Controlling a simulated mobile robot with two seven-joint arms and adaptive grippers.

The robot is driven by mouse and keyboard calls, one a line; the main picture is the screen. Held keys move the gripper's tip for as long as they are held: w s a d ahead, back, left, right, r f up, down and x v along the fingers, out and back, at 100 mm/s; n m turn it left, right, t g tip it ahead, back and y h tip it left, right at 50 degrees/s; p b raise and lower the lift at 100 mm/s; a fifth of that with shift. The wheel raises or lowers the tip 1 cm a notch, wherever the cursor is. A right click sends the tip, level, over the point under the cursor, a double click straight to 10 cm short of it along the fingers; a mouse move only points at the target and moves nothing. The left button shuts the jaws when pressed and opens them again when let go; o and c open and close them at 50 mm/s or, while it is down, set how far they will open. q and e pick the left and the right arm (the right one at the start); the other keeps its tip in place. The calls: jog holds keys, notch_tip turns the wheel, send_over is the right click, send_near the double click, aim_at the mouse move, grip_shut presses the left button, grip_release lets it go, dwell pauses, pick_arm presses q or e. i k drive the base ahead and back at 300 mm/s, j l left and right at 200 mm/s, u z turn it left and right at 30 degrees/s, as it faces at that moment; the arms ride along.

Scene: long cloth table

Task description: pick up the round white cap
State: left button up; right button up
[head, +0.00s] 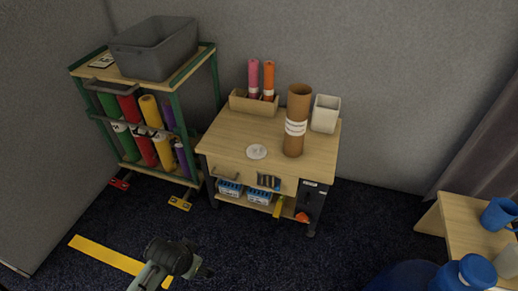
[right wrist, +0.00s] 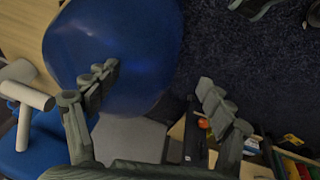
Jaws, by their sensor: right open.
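The round white cap (head: 257,151) lies flat on the wooden top of a small cabinet (head: 225,142), left of a tall brown cardboard tube (head: 298,108) with a white label. Nothing holds the cap. My left gripper (head: 196,268) is low at the bottom of the head view, over the dark carpet and well apart from the cabinet; its finger opening is unclear. My right gripper (right wrist: 158,78) is open and empty in the right wrist view, near a large blue rounded object (right wrist: 120,45). I cannot make out the cap in that view.
A wooden holder (head: 253,104) with pink and orange rolls and a white container (head: 325,114) stand at the cabinet's back. A green-framed rack (head: 217,80) with a grey bin (head: 155,50) is to the left. A wooden table (head: 455,225) with blue mug (head: 498,213) is right.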

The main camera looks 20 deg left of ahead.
aim_at(254, 152)
jog(key=i+j, duration=0.35)
jog(key=i, duration=0.15)
jog(key=i+j, duration=0.35)
jog(key=i, duration=0.15)
